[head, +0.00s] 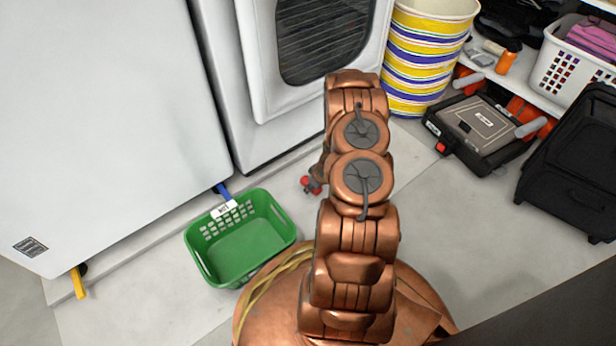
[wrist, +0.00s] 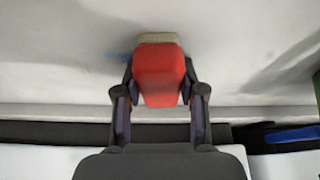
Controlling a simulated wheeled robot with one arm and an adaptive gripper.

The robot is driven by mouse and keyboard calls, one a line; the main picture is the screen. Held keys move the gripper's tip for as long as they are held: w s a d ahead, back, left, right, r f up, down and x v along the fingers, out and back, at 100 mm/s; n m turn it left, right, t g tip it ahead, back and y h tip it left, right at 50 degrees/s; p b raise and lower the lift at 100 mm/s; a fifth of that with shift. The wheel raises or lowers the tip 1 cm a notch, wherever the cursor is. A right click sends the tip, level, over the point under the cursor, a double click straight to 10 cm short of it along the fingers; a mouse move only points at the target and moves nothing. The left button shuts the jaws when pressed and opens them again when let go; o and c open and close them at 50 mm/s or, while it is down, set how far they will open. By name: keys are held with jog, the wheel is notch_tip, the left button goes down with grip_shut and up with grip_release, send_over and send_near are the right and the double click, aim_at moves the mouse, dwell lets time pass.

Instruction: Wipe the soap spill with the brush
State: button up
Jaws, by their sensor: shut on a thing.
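My gripper (wrist: 161,92) is shut on the brush (wrist: 158,72), a red block with a beige bristle edge (wrist: 158,38) at its far end. In the wrist view the brush is over the pale floor, and I cannot tell if the bristles touch it. A small blue smear (wrist: 117,55), apparently the soap spill, shows just left of the brush; the brush may hide more of it. In the head view a bit of red (head: 308,183) shows left of my arm, near the white appliance. My arm hides most of the gripper there.
A green basket (head: 193,262) stands on the floor to the left, by the white cabinet (head: 110,110). Striped buckets (head: 425,60), a black toolbox (head: 475,125) and a black suitcase (head: 570,165) are at the right. Floor between my arm and the suitcase is clear.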

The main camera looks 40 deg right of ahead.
jog(key=shift+a, duration=0.35)
jog(key=shift+r+p, duration=0.3)
jog(key=shift+p, duration=0.3)
notch_tip(320, 180, up, 2)
jog(key=shift+w+r+p, duration=0.1)
jog(key=shift+p, duration=0.25)
notch_tip(320, 180, up, 5)
jog(key=p, duration=0.6)
jog(key=shift+r, duration=0.2)
jog(key=shift+s, duration=0.2)
